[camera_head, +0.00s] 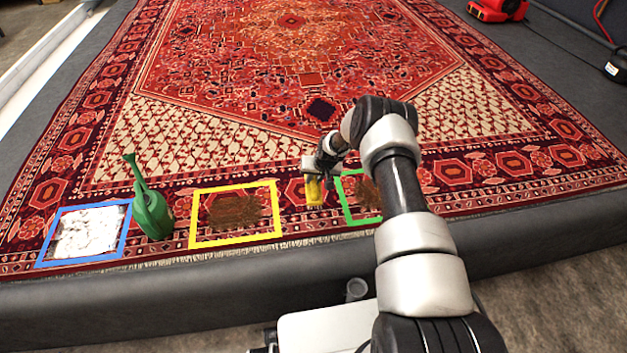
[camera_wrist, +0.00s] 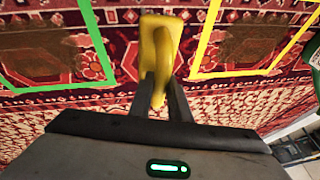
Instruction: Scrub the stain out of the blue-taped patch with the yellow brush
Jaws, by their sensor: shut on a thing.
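My gripper (camera_wrist: 158,92) is shut on the yellow brush (camera_wrist: 160,42), held at its handle. In the head view the brush (camera_head: 314,191) hangs over the rug between the yellow-taped and green-taped patches. I cannot tell whether it touches the rug. The blue-taped patch (camera_head: 124,232) lies at the far left of the rug's near edge. White foam (camera_head: 88,231) covers most of its inside, so any stain beneath is hidden.
The yellow-taped patch (camera_head: 236,186) and the green-taped patch (camera_head: 362,221) each hold a brown stain. A red machine (camera_head: 497,10) sits at the back right. The rug's middle (camera_head: 290,75) is clear.

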